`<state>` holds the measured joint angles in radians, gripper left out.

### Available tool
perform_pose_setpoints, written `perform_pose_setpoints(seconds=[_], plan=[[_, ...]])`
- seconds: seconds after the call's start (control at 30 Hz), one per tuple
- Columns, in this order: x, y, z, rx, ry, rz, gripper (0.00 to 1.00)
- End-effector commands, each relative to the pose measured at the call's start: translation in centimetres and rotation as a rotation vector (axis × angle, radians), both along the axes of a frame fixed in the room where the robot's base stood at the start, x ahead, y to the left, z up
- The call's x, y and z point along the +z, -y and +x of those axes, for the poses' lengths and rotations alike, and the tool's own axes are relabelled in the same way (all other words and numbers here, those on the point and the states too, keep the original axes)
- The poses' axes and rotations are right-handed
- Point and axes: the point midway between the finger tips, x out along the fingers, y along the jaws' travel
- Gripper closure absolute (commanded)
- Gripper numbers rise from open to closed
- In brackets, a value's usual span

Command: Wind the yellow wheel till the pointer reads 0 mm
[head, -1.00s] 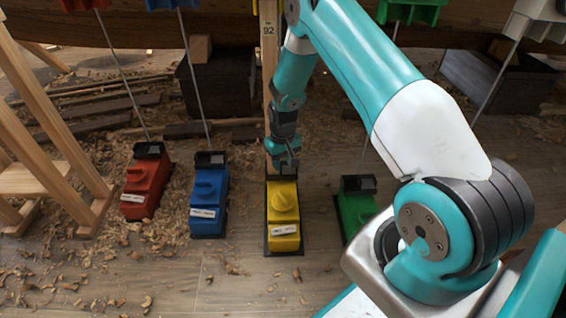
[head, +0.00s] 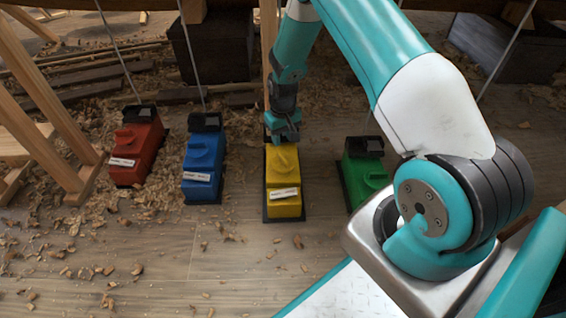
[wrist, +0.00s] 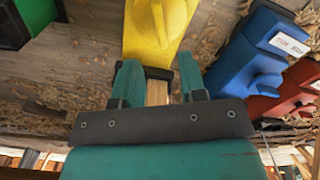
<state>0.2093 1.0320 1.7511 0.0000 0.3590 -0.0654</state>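The yellow unit (head: 284,178) stands on the floor in the middle of the head view, with a raised rounded part on top and a white label on its near end. In the wrist view the yellow unit (wrist: 152,38) lies beyond the fingertips. I cannot make out a separate wheel. My gripper (head: 283,130) is at the unit's far end; its two teal fingers (wrist: 158,72) are apart, with a strip of wood showing between them. Whether they touch anything is unclear. No pointer or scale reading is visible.
A blue unit (head: 203,165) and a red unit (head: 137,150) stand to the left, a green unit (head: 365,172) to the right. Thin rods rise from these three. A wooden trestle (head: 50,120) is at far left. The floor in front is clear but for shavings.

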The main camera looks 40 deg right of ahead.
Motion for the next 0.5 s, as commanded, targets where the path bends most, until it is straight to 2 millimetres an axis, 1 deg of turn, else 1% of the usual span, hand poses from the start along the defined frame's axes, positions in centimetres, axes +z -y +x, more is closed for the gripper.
perform_pose_setpoints(seconds=[0.03,0.2,0.33,0.5], plan=[[-2.0,0.0,-0.1,0.000,-0.003,0.000,0.62],[-5.6,0.0,0.0,0.000,-0.001,0.000,0.62],[-7.6,0.0,0.0,0.000,0.000,0.000,0.62],[-8.9,0.0,0.0,0.000,0.001,0.000,0.62]])
